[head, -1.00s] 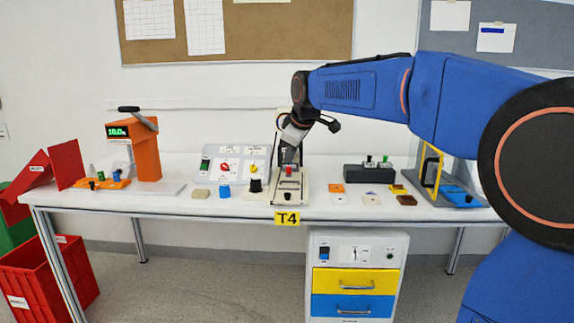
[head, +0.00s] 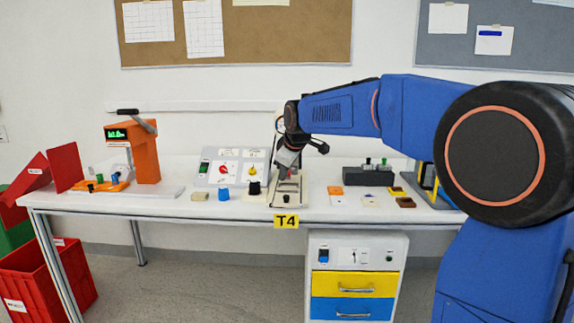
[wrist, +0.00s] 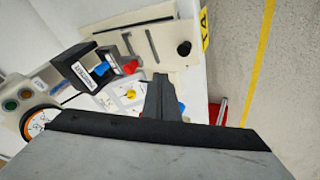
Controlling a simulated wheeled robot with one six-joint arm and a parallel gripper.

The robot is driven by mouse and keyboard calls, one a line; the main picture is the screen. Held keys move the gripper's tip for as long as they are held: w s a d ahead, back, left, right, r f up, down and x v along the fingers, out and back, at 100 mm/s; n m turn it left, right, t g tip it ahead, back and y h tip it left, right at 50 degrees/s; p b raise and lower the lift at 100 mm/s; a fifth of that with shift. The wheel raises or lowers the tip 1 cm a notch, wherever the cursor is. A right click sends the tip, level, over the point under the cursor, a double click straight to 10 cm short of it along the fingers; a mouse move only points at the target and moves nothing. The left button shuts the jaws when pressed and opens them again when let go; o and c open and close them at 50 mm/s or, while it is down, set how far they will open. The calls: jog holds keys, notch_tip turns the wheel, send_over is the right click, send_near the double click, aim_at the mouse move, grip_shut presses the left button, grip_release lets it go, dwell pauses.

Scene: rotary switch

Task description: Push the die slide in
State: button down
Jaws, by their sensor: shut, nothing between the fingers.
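The die slide's black knob (head: 286,198) stands at the front of a pale beige fixture on the table, just behind the T4 label. In the wrist view the knob (wrist: 184,48) sits on the beige plate (wrist: 150,42), which has a long slot. My gripper (head: 287,168) is over this fixture, behind the knob and apart from it. It is shut and holds nothing. Its dark fingers (wrist: 161,98) show in the wrist view beside the plate. The gripper hides the fixture's middle in the head view.
A red part (wrist: 130,67) and a black labelled block (wrist: 80,68) are beside the plate. A switch panel (head: 238,168) stands to the left. A black box (head: 367,176) and several small blocks are to the right. The T4 label (head: 286,221) marks the table's front edge.

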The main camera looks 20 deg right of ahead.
jog(key=shift+w+d+f, duration=0.1)
jog(key=shift+w+d, duration=0.45)
jog(key=shift+w, duration=0.35)
jog(key=shift+w+d, duration=0.55)
jog(key=shift+w, duration=0.3)
jog(key=shift+w+d, duration=0.25)
jog(key=shift+w, duration=0.45)
jog(key=shift+w+d, duration=0.2)
jog(key=shift+w, duration=0.55)
jog(key=shift+w+d, duration=0.25)
jog(key=shift+w, duration=0.45)
jog(key=shift+s, duration=0.1)
